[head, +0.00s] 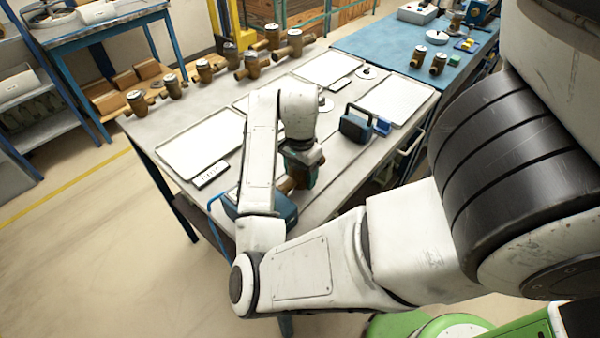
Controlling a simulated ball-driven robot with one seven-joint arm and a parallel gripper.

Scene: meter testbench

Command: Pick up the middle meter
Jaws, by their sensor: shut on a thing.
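My arm reaches over the grey bench, and my gripper (303,168) is low over its front part, largely hidden by my own arm. It is shut on a brass meter (286,186), of which only a small brass piece shows beside the teal box. I cannot tell whether this meter touches the bench. Several other brass meters stand along the bench's back left, among them one at the left end (137,103), one further along (205,70) and one near the yellow post (252,65).
White trays lie at the left (200,143), back (328,68) and right (398,99). A dark teal box with a handle (356,123) stands on the right; another teal box (275,208) is at the front edge under my arm. A label plate (210,174) lies by the left tray.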

